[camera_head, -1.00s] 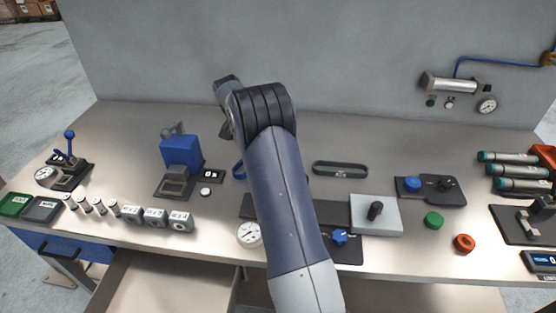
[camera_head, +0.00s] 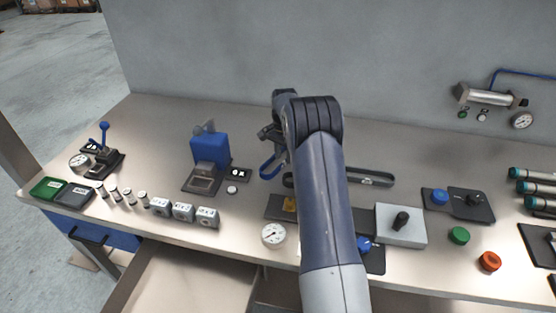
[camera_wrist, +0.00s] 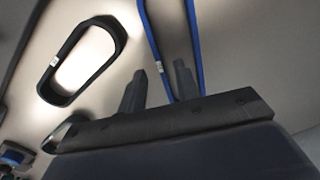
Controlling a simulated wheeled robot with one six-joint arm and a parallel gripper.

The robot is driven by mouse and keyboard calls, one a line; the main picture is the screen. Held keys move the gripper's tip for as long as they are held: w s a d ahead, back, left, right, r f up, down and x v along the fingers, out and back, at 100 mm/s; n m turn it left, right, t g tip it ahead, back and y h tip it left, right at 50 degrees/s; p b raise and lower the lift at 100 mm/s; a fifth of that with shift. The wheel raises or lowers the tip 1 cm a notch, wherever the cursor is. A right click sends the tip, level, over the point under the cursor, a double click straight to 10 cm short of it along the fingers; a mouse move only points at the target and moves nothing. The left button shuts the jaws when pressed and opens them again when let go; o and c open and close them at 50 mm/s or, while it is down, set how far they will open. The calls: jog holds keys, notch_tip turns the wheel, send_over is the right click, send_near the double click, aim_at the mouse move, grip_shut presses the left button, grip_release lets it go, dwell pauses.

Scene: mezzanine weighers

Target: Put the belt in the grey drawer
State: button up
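My gripper (camera_head: 268,136) is open, fingers apart (camera_wrist: 158,82), over the blue belt. One side of that belt runs between the fingers in the wrist view; contact cannot be told. A drawer (camera_head: 190,285) stands pulled out below the bench, pale inside.
A blue press (camera_head: 210,150), small weights (camera_head: 182,212) and a dial gauge (camera_head: 273,235) stand left of my arm. A grey box with a black knob (camera_head: 400,228) and green (camera_head: 459,236) and orange (camera_head: 489,261) caps are at right. A blue drawer front (camera_head: 122,240) is at left.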

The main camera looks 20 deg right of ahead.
jog(key=shift+f, duration=1.1)
grip_shut()
